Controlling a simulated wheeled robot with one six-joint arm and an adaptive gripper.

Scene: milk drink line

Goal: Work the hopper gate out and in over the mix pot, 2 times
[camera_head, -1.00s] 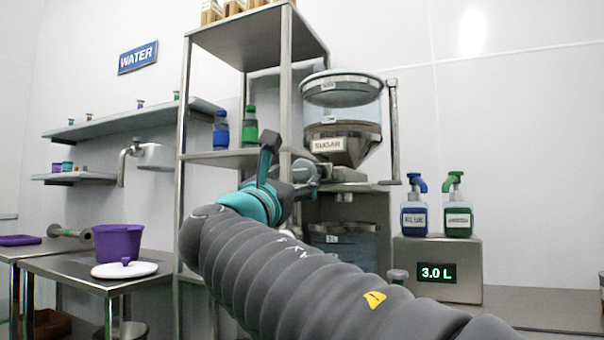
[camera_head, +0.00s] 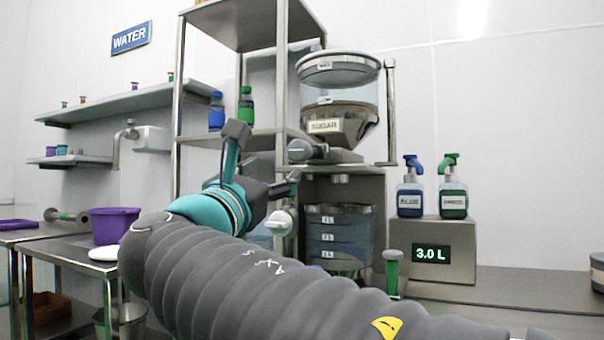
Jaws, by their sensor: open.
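The sugar hopper (camera_head: 338,97) is a clear round bin with a grey lid and a tapered metal bottom labelled SUGAR. A grey cylindrical piece (camera_head: 306,151) sticks out at its lower left; it looks like the gate's handle, and how far the gate is out cannot be told. The mix pot (camera_head: 340,238) is clear with litre marks and stands in the bay below the hopper outlet. My gripper (camera_head: 266,154) is open with nothing seen between its fingers. It is left of the cylindrical piece, apparently apart from it. My arm hides the pot's lower part.
A metal rack (camera_head: 178,110) stands left of the hopper, its posts close to my gripper. Blue (camera_head: 410,200) and green (camera_head: 453,200) pump bottles stand on a box reading 3.0 L (camera_head: 432,253). A purple pot (camera_head: 112,226) is at left.

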